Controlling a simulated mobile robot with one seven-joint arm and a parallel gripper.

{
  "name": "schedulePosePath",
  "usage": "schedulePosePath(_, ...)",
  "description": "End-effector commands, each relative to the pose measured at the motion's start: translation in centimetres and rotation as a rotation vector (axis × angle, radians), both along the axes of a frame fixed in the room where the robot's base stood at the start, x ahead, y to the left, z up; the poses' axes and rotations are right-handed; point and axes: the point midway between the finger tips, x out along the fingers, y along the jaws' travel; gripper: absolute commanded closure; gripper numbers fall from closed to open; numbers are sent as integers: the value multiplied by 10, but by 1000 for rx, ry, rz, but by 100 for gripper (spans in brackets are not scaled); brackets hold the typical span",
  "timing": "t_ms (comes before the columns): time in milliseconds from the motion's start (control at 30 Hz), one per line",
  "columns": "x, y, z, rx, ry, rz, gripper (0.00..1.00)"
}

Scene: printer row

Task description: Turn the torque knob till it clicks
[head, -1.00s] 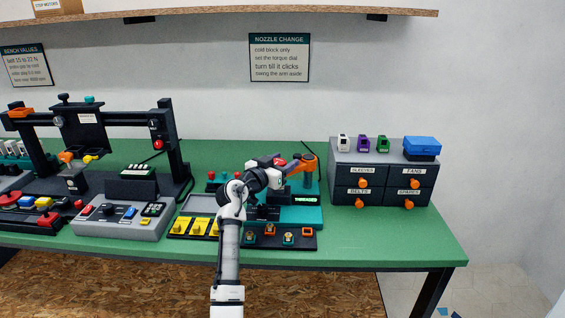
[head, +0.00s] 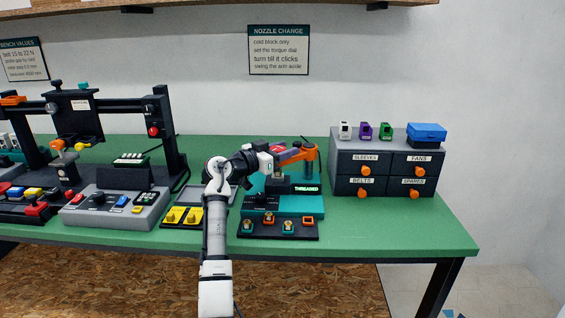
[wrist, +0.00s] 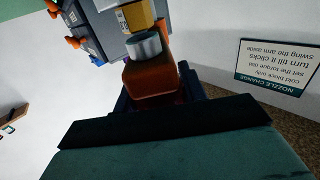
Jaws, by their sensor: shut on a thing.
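My gripper (head: 290,157) is at the top of the nozzle station (head: 312,206), beside its orange swing arm (head: 310,150). In the wrist view an orange-brown block (wrist: 150,82) sits between my dark fingers, with a grey cylinder (wrist: 143,45) just beyond it. I take this block to be the torque knob; my gripper is shut on it. My gripper hides most of it in the head view. The station's display (head: 307,189) reads THREADED in green. A wall sign (head: 279,50) says to turn till it clicks.
A tray of nozzles (head: 278,233) lies in front of the station, with yellow pieces (head: 183,215) left of it. A drawer cabinet (head: 384,165) with a blue box (head: 427,133) stands at right. Green bench (head: 400,228) is bare in front of the cabinet.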

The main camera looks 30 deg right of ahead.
Motion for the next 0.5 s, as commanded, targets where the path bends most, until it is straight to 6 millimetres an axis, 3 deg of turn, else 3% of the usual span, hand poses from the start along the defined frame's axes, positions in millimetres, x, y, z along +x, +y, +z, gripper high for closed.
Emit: schedulePosePath(500, -4, 0, 0, 0, 2, -233, 82)
